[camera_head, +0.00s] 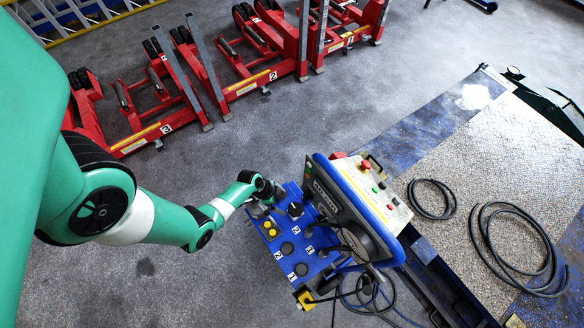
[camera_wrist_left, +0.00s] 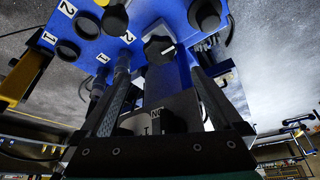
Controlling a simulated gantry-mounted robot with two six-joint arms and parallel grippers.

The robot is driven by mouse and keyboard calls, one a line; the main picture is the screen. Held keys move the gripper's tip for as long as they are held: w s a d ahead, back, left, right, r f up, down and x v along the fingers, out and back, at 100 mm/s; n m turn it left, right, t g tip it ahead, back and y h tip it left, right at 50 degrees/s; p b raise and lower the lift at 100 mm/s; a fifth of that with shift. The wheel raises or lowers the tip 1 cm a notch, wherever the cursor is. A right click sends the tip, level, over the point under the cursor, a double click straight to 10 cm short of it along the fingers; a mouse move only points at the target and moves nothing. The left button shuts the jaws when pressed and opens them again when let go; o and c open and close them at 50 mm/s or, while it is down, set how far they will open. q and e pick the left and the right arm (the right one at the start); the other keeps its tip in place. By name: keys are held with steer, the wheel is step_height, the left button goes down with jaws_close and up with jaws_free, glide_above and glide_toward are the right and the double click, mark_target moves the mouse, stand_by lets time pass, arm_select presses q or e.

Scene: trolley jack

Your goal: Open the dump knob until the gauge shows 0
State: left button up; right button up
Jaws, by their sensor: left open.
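A black knob with a white pointer line (camera_wrist_left: 158,48) sits on the blue control unit. It appears to be the black knob (camera_head: 295,209) on the blue top in the head view. My left gripper (camera_head: 264,203) is at the left edge of the unit, close to this knob. In the left wrist view the gripper (camera_wrist_left: 160,80) is open, with one finger on each side below the knob and nothing held between them. I cannot tell whether a finger touches the knob. I cannot make out a gauge reading. My right gripper is not in view.
Cables (camera_head: 372,290) hang below. Red jacks (camera_head: 160,100) stand behind; grey floor (camera_head: 215,150) lies clear between.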

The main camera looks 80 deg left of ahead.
mark_target(294, 209)
arm_select(q)
steer(key=b+x, duration=0.8)
steer(key=x, duration=0.3)
steer(key=shift+f, duration=0.3)
